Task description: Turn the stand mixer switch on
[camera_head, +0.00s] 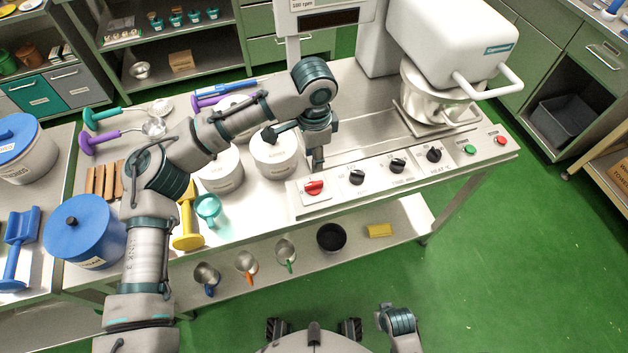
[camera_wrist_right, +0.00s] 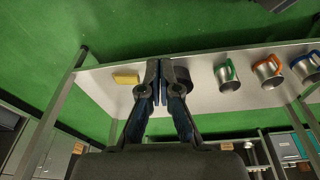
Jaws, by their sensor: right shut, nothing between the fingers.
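The stand mixer (camera_head: 450,50) is a large white machine with a steel bowl (camera_head: 436,95), at the upper right of the head view. Its control panel (camera_head: 408,170) runs along the table front, with a red switch knob (camera_head: 314,187) at the left end. My left gripper (camera_head: 317,164) points down just above and behind the red knob; a gap shows between them. Its fingers look close together, but their opening is unclear. My right gripper (camera_wrist_right: 160,64) is shut and empty in the right wrist view, low and away from the panel.
Black knobs (camera_head: 357,177) and green (camera_head: 470,150) and red (camera_head: 501,140) buttons lie along the panel. White canisters (camera_head: 273,153) stand left of my left gripper. Steel cups (camera_head: 246,262) and a yellow block (camera_head: 379,231) rest on the lower shelf. The green floor in front is clear.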

